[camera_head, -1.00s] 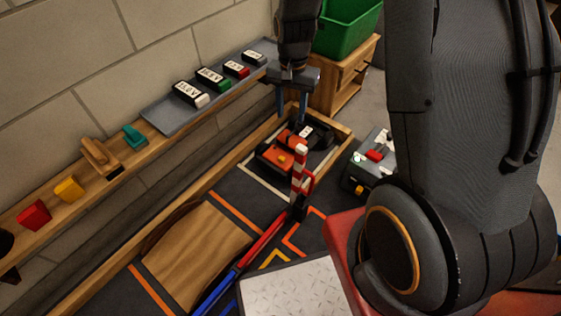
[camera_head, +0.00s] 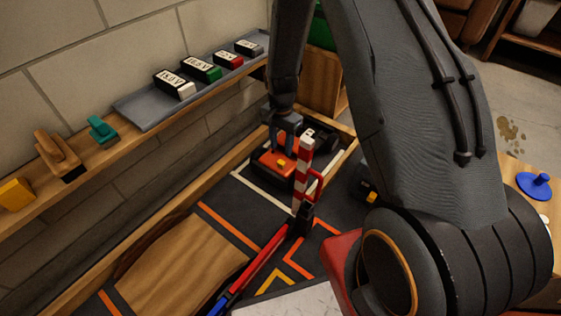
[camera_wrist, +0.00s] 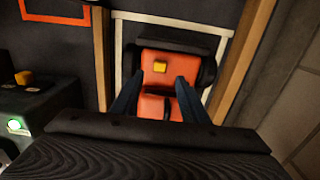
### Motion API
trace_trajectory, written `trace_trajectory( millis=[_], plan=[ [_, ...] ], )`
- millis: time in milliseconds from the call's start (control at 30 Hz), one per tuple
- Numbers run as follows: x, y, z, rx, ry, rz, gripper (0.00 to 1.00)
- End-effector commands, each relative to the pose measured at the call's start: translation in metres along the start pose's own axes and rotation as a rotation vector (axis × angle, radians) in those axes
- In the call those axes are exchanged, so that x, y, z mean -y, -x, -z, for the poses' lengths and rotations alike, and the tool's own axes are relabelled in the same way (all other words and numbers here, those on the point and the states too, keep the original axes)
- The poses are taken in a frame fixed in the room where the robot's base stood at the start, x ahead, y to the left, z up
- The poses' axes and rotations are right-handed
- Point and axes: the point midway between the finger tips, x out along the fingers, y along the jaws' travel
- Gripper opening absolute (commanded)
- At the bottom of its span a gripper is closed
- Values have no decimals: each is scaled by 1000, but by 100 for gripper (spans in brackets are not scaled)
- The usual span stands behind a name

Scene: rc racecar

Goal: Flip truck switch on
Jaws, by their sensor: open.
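The orange and black truck (camera_head: 268,166) sits inside a white-outlined bay in the corner of the floor track. A yellow switch (camera_head: 281,162) stands on its orange top. In the wrist view the truck (camera_wrist: 158,84) is below my gripper, with the yellow switch (camera_wrist: 159,67) beyond the fingertips. My gripper (camera_head: 288,132) points down over the truck, and its two blue fingers (camera_wrist: 158,83) are apart, with the orange top showing between them. I cannot tell whether the fingers touch the truck.
A red-and-white striped post (camera_head: 302,172) stands close in front of the truck. Wooden borders (camera_head: 152,246) edge the track. A shelf on the wall holds a grey tray (camera_head: 145,110) of labelled blocks. A wooden ramp (camera_head: 185,265) lies at lower left.

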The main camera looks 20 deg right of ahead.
Motion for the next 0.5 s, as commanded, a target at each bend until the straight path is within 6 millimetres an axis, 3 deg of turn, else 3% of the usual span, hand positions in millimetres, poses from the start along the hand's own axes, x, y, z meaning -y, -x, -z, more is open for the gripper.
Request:
trace_trajectory(
  millis=[500],
  plan=[
    [0, -68, 0, 1, 2, -1, 41]
  ],
)
